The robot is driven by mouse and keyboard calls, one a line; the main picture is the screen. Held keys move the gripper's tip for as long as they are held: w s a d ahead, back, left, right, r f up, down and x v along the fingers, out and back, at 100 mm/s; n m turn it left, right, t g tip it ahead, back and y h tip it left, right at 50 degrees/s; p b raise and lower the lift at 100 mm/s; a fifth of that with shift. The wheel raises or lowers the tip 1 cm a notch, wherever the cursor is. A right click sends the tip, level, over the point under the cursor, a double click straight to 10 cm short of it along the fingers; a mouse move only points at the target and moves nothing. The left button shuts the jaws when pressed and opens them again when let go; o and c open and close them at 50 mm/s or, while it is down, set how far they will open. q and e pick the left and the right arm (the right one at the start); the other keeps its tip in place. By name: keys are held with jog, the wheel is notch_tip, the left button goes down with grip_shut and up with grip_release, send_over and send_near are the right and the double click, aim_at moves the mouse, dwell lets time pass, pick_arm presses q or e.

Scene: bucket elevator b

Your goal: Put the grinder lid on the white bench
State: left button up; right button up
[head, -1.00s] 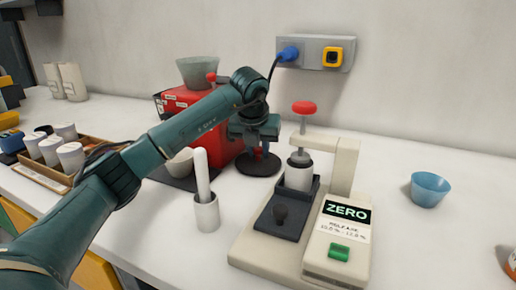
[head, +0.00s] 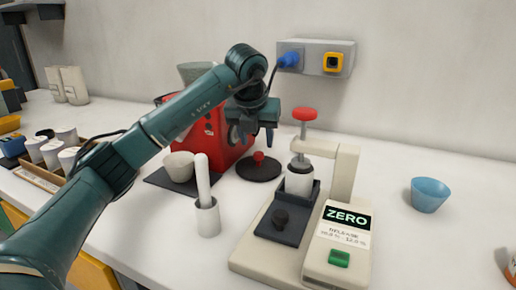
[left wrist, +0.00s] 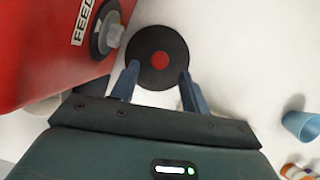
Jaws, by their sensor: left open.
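The grinder lid (head: 260,169), a dark round disc with a red knob in its middle, lies flat on the white bench (head: 420,240), right of the red grinder (head: 205,143). My left gripper (head: 257,140) is open and empty, held above the lid with its fingers pointing down. In the left wrist view the lid (left wrist: 157,57) shows whole between and beyond the two spread fingers, apart from them. My arm covers part of the grinder and its hopper. My right gripper is not in view.
A moisture meter (head: 330,235) with a ZERO display and a red-topped press stands to the right. A white holder with a pestle (head: 207,215) is in front of the lid. A blue cup (head: 429,195) is further right. A wall socket box (head: 318,57) is behind.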

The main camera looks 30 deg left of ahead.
pick_arm(q)
jog(key=v, duration=0.6)
dwell(0.4)
